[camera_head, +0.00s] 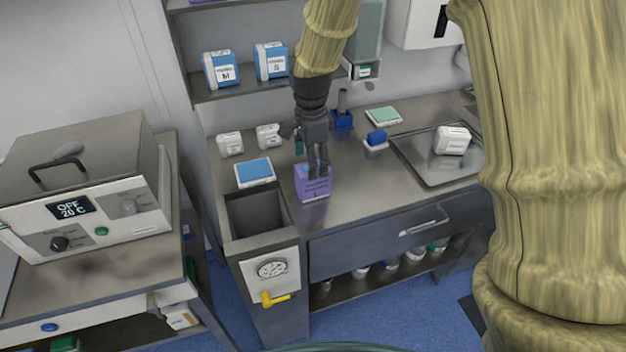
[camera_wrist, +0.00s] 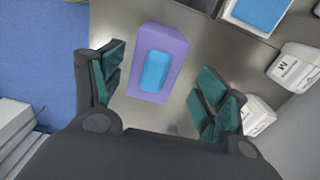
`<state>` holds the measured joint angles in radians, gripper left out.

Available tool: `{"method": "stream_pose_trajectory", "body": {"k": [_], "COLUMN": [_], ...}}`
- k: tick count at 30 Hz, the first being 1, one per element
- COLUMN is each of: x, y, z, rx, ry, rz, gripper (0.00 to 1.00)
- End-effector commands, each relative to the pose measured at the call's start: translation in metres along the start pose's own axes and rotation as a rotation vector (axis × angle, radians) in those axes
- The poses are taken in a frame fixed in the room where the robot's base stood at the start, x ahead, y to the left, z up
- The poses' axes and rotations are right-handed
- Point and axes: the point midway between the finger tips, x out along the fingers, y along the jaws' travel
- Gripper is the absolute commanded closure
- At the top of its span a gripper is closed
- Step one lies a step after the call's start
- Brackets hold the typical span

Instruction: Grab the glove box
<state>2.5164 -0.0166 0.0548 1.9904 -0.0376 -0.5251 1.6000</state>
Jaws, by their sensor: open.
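A purple box with a blue opening on top, which looks like the glove box (camera_head: 314,189), stands on the metal counter near its front edge, to the right of the sunken basin. It also shows in the wrist view (camera_wrist: 158,62), between and a little beyond the fingertips. My gripper (camera_head: 318,172) is above the box in the head view and hides part of its top. In the wrist view my gripper (camera_wrist: 160,85) is open, with teal finger pads apart and nothing between them touching the box that I can see.
A white tray with a blue top (camera_head: 254,172) lies left of the box. Small white containers (camera_head: 230,144) stand behind it. A metal tray (camera_head: 437,178) with a white container (camera_head: 452,140) is at the right. Blue boxes (camera_head: 221,69) sit on the shelf above. A bath unit (camera_head: 85,190) stands left.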

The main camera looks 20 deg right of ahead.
Motion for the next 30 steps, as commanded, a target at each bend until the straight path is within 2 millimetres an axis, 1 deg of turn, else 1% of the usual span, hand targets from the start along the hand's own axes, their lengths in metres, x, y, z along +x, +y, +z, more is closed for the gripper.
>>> {"method": "stream_pose_trajectory", "body": {"k": [5,9,15,20,26,29,30], "x": [0.013,0.027,0.046,0.051,0.051,0.051,0.051], "y": [0.004,0.007,0.007,0.006,0.006,0.006,0.006], "z": [-0.002,-0.003,-0.003,-0.003,-0.003,-0.003,-0.003], "rx": [0.000,0.001,0.001,0.001,0.001,0.001,0.001], "ry": [-0.001,-0.001,0.000,0.000,0.000,0.000,0.000], "rz": [0.004,0.005,0.003,0.001,0.001,0.001,0.001], "gripper": [0.26,0.26,0.26,0.26,0.26,0.42,0.50]}}
